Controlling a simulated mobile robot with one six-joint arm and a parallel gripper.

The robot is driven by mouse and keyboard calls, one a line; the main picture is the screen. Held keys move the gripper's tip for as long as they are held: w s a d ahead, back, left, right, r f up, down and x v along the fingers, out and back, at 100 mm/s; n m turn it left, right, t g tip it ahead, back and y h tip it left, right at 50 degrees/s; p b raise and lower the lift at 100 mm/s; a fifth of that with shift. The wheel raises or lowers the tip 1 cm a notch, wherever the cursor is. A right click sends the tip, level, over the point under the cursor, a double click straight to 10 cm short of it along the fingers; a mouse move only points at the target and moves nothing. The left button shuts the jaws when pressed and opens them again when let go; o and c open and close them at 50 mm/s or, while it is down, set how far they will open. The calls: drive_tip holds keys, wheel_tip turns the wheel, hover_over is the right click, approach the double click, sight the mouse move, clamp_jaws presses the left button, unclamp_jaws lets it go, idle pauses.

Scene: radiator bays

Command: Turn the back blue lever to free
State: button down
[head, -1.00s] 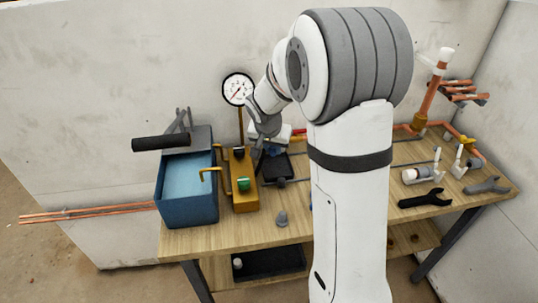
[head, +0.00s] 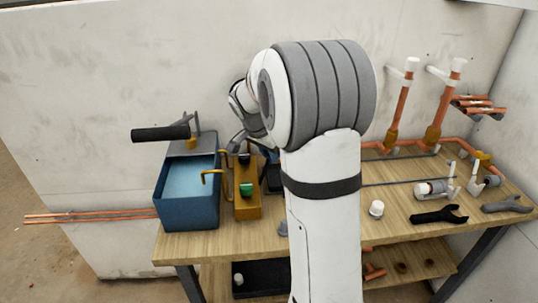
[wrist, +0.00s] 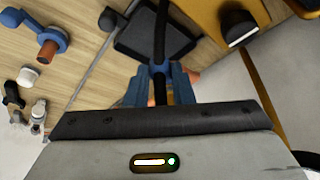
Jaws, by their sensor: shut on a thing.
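In the wrist view my gripper (wrist: 160,80) has its two fingertips close together on a small blue piece (wrist: 160,68), which looks like the back blue lever. A dark rod or hose runs through the same spot, and the fingers hide most of the grip. Another blue lever (wrist: 40,32) with a copper-coloured cap is apart from the gripper at upper left. In the head view my arm covers the gripper and the blue levers, so the held lever's angle cannot be told.
Copper risers (head: 398,102) stand at the back right. A white cap (head: 376,208) and a black wrench (head: 439,214) lie on the right side.

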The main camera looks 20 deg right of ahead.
idle(0.4)
drive_tip(key=c, duration=1.3)
unclamp_jaws()
drive_tip(key=shift+o, duration=0.2)
drive_tip(key=shift+s+r, duration=0.1)
drive_tip(key=v, duration=0.7)
drive_tip(key=shift+r, duration=0.3)
drive_tip(key=shift+a, duration=0.1)
